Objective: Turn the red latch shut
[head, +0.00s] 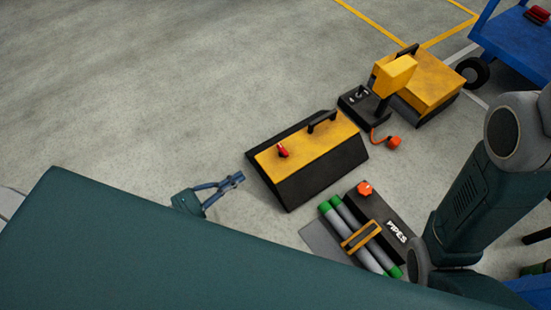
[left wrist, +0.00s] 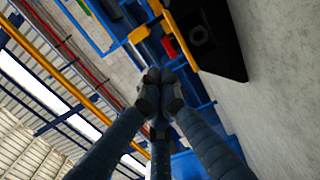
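The red latch (head: 282,150) sits near the left end of the yellow top panel (head: 318,142) of a black wedge-shaped box (head: 325,175). A small red piece in the left wrist view (left wrist: 170,47), beside a yellow edge, looks like the latch. My left gripper (head: 238,178) is left of the box, its fingertips apart from the latch. Its fingers meet at the tips in the left wrist view (left wrist: 158,82), with nothing seen between them. My right arm shows at the right of the head view, but its gripper is out of view.
A black handle (head: 322,121) stands on the panel. A pipes holder (head: 400,232) with green-ended pipes is in front. A yellow machine (head: 430,80) with an orange plug (head: 394,142) and a blue cart (head: 515,40) stand behind right. The floor to the left is clear.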

